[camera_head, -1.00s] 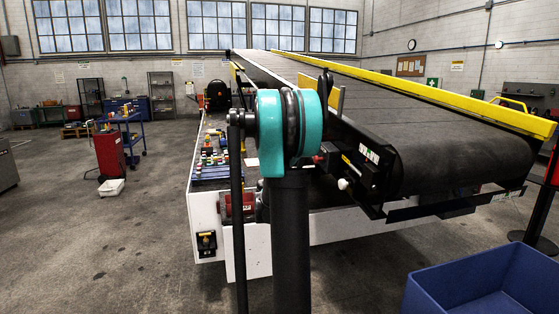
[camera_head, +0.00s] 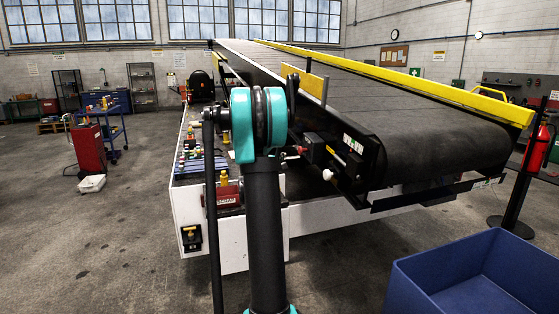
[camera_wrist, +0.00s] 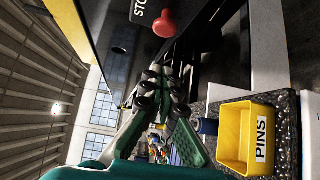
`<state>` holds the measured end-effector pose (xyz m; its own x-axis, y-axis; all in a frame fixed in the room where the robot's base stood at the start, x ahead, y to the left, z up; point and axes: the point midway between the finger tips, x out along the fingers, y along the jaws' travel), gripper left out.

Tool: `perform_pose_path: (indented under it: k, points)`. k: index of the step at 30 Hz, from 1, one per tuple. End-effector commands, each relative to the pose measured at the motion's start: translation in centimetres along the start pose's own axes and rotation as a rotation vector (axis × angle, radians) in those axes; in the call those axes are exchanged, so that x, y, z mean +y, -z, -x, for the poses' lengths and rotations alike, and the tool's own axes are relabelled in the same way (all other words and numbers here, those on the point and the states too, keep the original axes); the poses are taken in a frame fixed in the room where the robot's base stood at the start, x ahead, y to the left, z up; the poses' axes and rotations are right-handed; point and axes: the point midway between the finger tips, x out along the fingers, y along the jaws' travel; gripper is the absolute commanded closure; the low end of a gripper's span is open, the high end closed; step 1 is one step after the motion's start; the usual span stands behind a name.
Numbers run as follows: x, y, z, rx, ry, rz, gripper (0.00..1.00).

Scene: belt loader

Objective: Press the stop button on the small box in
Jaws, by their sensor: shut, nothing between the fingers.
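A red mushroom-shaped button (camera_wrist: 165,24) stands out from a dark box face (camera_wrist: 120,18) at the top of the wrist view. White letters beside it read "STO", with the rest cut off. My gripper (camera_wrist: 160,88) is shut and empty, its black-padded fingers together below the button in the picture. A gap shows between the fingertips and the button, though their depth apart is hard to tell. In the head view a small black box (camera_head: 314,148) with a red part sits at the belt loader's side. I cannot tell if it is the same box.
A yellow bin (camera_wrist: 233,140) labelled "PINS" sits on a speckled surface right of my gripper. The conveyor belt (camera_head: 400,110) with yellow rails rises behind my arm. A blue bin (camera_head: 410,290) stands at front right. Open floor (camera_head: 110,240) lies to the left.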

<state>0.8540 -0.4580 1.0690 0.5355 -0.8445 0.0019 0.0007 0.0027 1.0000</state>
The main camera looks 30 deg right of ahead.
Motion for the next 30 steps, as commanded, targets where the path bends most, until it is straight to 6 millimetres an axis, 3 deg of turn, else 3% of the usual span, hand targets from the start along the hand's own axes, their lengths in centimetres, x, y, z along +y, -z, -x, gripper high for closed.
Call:
perform_pose_path:
  k: [8, 12, 18, 30]
  points:
    - [0.0, -0.1, -5.5, -0.002, 0.000, 0.000, 1.00]
    - [0.0, -1.7, -6.9, -0.003, 0.000, 0.000, 1.00]
    - [0.0, -2.7, -7.9, -0.001, 0.000, 0.000, 1.00]
    - [0.0, -2.9, -8.1, 0.000, 0.000, 0.000, 1.00]
